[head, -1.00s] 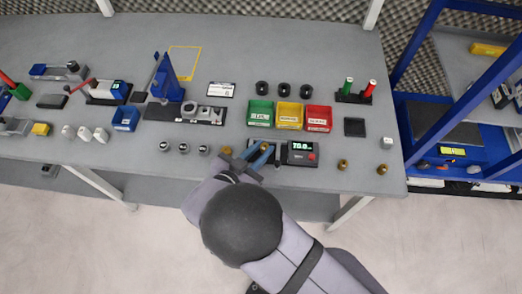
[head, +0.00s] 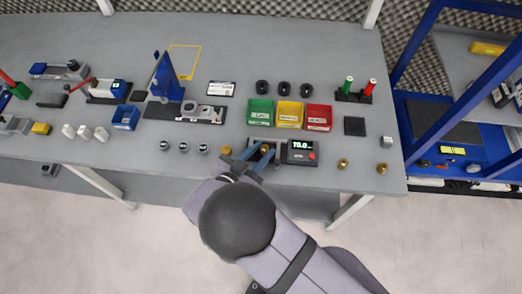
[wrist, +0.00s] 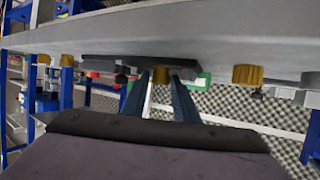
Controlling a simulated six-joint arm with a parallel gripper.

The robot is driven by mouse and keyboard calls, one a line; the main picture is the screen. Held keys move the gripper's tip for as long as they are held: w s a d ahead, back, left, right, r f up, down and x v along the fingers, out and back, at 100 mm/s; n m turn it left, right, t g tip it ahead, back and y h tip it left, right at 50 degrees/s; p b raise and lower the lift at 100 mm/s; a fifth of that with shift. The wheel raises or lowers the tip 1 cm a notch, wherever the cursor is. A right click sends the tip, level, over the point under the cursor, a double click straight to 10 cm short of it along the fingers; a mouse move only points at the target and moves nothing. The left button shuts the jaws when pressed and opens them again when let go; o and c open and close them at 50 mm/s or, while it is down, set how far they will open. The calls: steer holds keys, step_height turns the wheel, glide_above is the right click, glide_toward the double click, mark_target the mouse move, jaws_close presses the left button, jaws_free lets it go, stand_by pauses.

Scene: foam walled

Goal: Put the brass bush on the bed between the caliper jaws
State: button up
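The caliper with a 70.0 display (head: 301,151) sits at the table's front edge, its dark bed to the left. A brass bush (head: 265,148) is at the bed, between the jaws as far as I can tell; the wrist view shows it small (wrist: 161,75). My gripper (head: 254,151) reaches over the bed from the front. Its two blue fingers are spread either side of the bush, with slight gaps visible in the wrist view (wrist: 162,80). Contact with the bed is hard to make out.
Another brass bush (head: 227,151) stands just left of the caliper; two more (head: 342,163) (head: 382,168) stand to its right. Green (head: 260,118), yellow (head: 289,121) and red (head: 319,124) bins stand behind it. Several small metal parts (head: 183,147) stand to the left.

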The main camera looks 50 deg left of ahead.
steer(key=shift+s+r, duration=0.1)
steer(key=shift+r, duration=0.15)
steer(key=p+v, duration=0.3)
steer(key=v, duration=0.2)
steer(key=shift+s+r, duration=0.2)
steer(key=shift+s, duration=0.05)
steer(key=shift+v, duration=0.85)
steer(key=r+g, duration=0.1)
steer(key=g, duration=0.1)
glide_above(262, 148)
steer(key=shift+r+m, duration=0.1)
steer(key=shift+m, duration=0.3)
steer(key=w+d+r+g+y, duration=0.1)
steer(key=w+d+r+g, duration=0.15)
steer(key=w+d, duration=0.45)
steer(key=w+d+r+g, duration=0.2)
steer(key=w+d+r, duration=0.1)
steer(key=w, duration=0.8)
steer(key=d+r+m+g+h, duration=0.1)
steer(key=d+g+h, duration=0.15)
steer(key=d, duration=1.75)
steer(key=s+d+g+h, duration=0.1)
steer(key=s+d+g, duration=0.1)
steer(key=s+d, duration=0.3)
steer(key=s+d+m+g+h, duration=0.1)
steer(key=s+d, duration=0.5)
steer(key=d, duration=0.6)
steer(key=shift+d+r+m+g, duration=0.15)
steer(key=shift+r+m+g, duration=0.15)
steer(key=shift+r+g, duration=0.15)
